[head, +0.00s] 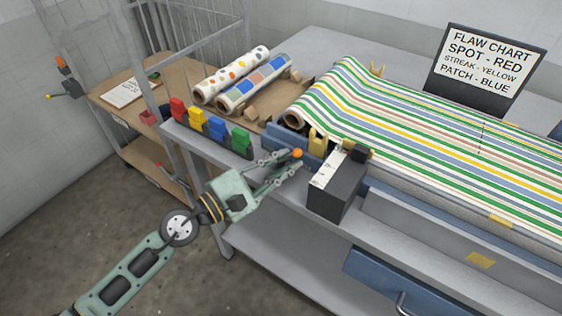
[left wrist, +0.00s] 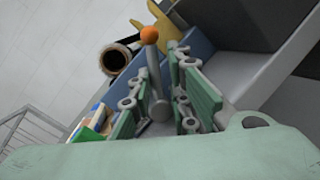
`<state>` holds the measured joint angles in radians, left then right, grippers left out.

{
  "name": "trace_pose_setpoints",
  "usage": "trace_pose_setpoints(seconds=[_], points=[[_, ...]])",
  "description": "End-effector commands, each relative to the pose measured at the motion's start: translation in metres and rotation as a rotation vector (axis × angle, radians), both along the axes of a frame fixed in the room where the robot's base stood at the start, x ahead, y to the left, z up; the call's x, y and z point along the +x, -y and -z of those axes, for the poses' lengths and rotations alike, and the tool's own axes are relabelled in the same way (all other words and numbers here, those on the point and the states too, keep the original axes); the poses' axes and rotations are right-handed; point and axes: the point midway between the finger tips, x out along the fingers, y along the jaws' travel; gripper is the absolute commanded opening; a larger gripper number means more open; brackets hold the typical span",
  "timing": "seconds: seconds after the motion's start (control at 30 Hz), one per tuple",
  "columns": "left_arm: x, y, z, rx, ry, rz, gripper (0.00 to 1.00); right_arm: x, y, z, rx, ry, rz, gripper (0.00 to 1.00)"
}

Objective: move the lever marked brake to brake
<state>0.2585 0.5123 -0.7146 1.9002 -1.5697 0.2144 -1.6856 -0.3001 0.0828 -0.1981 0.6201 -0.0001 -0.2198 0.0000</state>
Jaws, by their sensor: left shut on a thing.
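The lever (head: 297,154) has an orange ball knob and stands at the near side of the press, left of a dark box. In the left wrist view the lever (left wrist: 150,38) shows its grey shaft rising between the fingers, with the knob beyond the fingertips. My left gripper (head: 289,163) reaches in from the left and is shut on the lever; its green pads (left wrist: 158,82) lie on either side of the shaft. No brake marking is readable in either view. My right gripper is not in view.
The dark box (head: 333,193) with a pale top stands just right of the lever. Striped cloth (head: 400,110) covers the press behind. Red, yellow, blue and green clips (head: 193,122) sit to the left. A flaw chart sign (head: 487,61) stands at the back.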

Motion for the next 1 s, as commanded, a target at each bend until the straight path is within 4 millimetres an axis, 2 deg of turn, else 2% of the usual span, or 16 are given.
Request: trace_pose_setpoints(seconds=[0.07, 0.1, 0.23, 1.0], points=[[0.0065, -0.0050, -0.0074, 0.002, 0.025, -0.018, 0.00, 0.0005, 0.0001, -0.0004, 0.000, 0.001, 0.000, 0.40], [0.0063, -0.0049, -0.0074, 0.002, 0.025, -0.018, 0.18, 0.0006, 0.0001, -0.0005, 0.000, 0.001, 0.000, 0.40], [0.0058, -0.0045, -0.0070, 0.000, 0.021, -0.017, 0.28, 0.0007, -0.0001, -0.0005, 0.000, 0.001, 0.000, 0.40], [0.0023, -0.0020, -0.0020, -0.007, 0.003, -0.007, 0.28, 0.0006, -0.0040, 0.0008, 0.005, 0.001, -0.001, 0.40]])
